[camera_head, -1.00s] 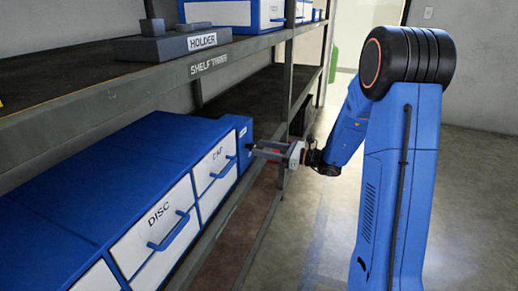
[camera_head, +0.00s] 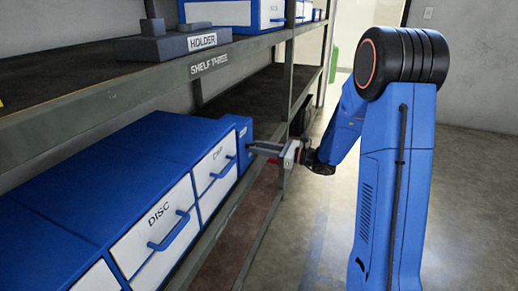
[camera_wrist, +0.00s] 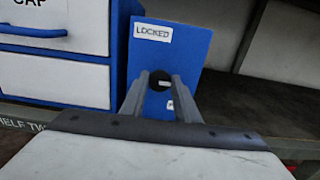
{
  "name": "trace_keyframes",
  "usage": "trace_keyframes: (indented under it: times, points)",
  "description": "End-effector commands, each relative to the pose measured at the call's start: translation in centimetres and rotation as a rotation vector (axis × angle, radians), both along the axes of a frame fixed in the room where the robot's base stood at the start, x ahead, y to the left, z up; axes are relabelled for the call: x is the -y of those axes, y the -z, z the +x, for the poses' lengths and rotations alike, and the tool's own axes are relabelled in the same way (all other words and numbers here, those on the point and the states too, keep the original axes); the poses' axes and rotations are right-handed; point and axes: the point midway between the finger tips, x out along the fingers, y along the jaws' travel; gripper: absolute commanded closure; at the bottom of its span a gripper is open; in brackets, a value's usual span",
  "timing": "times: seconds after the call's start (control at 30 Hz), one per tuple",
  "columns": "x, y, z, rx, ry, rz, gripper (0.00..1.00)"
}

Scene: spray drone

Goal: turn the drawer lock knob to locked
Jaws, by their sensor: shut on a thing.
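The drawer lock knob (camera_wrist: 158,78) is a dark round knob with a small pale mark, on the front of a blue box (camera_wrist: 191,57). A white "LOCKED" label (camera_wrist: 153,32) is above the knob. A second small label (camera_wrist: 170,104) below it is mostly hidden by a finger, so I cannot read it. My gripper (camera_wrist: 160,84) is shut on the knob, with one finger on each side. In the head view my gripper (camera_head: 254,147) reaches the blue box (camera_head: 242,131) from the right, and the knob is hard to make out there.
The "CAP" drawer (camera_head: 215,168) and "DISC" drawer (camera_head: 155,228), with blue handles, are left of the lock box. A shelf (camera_head: 215,66) runs above, with a grey holder (camera_head: 176,42). A shelf post (camera_head: 287,95) stands close to my gripper. Open floor lies right.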

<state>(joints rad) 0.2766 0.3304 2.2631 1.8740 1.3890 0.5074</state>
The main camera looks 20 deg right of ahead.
Motion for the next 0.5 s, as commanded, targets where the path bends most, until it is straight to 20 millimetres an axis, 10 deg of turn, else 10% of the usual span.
trace_keyframes:
  times: [0.5]
  points:
    - [-0.08,0.01,-0.10,0.262,0.000,-0.188,0.94]
